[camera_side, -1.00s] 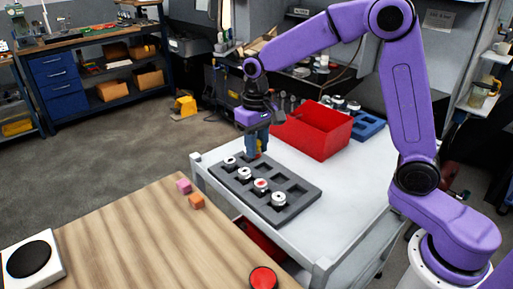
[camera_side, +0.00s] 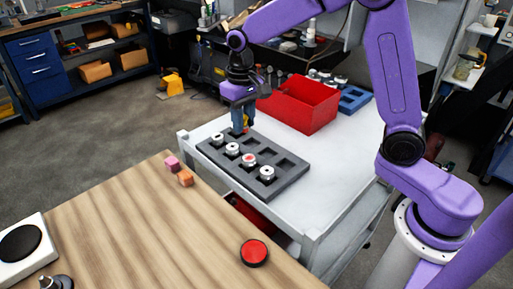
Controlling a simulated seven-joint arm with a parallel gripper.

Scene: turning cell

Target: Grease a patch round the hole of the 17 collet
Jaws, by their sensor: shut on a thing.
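A dark grey tray (camera_side: 283,177) lies on the white cart top. Several round silver-white collets sit in its front row: one at the far left (camera_side: 217,139), one beside it (camera_side: 232,149), one with a red centre (camera_side: 248,159), and one at the near right (camera_side: 266,172). Their numbers are too small to read, so I cannot tell which is the 17. My gripper (camera_side: 242,128) points down at the tray's far left end, behind the collets. It is shut on a small orange-red thing that is mostly hidden by the blue fingers.
A red bin (camera_side: 305,106) and a blue holder (camera_side: 354,99) stand behind the tray on the cart (camera_side: 325,160). Pink (camera_side: 172,163) and orange (camera_side: 185,178) blocks and a red button (camera_side: 254,252) are on the wooden table. The cart's right side is clear.

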